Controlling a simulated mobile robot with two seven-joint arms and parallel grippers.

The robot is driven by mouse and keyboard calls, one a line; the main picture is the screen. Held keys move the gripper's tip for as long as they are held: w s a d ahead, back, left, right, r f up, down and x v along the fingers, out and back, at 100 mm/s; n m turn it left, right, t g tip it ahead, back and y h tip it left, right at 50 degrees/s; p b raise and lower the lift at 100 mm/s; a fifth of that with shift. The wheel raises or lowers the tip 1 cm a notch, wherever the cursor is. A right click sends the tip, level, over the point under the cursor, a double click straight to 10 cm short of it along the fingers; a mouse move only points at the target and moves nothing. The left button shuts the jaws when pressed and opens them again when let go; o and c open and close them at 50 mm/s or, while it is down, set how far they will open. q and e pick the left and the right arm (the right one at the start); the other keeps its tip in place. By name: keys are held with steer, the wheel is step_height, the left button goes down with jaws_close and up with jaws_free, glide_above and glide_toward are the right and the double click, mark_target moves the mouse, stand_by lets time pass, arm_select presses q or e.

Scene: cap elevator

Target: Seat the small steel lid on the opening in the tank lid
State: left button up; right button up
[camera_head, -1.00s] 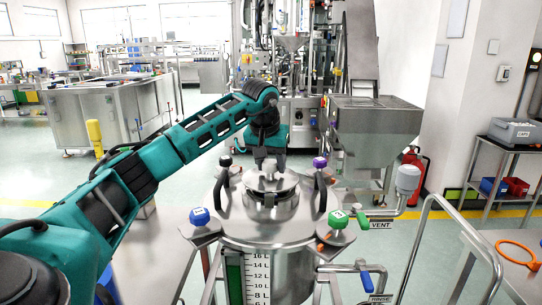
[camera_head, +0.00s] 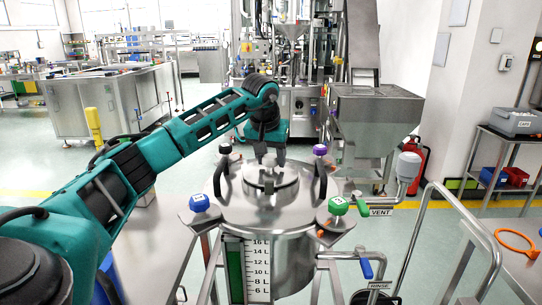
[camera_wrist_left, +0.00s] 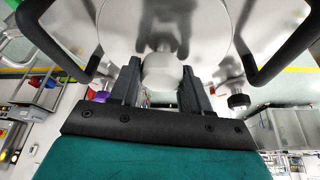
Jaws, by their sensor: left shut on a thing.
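The small steel lid (camera_head: 286,178) is a round disc with a knob on top, over the middle of the tank lid (camera_head: 235,206). My left gripper (camera_head: 269,160) points down and is shut on the lid's knob, which shows between both fingers in the left wrist view (camera_wrist_left: 162,72). The small lid looks level and roughly centred over the opening. The opening itself is hidden beneath it, and I cannot tell whether the lid touches its rim. My right gripper is not in view.
Black handles (camera_head: 322,183) arch up on both sides of the small lid. Blue (camera_head: 199,203), green (camera_head: 338,206), purple (camera_head: 319,150) and black knobs ring the tank lid. A steel hopper (camera_head: 375,115) stands behind right, and a bent rail (camera_head: 450,205) at front right.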

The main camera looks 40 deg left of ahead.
arm_select(q)
steer(key=shift+f, duration=0.25)
steer(key=o, duration=1.3)
steer(key=shift+o, duration=0.2)
steer(key=shift+p+v, duration=0.6)
steer(key=shift+v, duration=2.95)
steer(key=shift+f, duration=0.1)
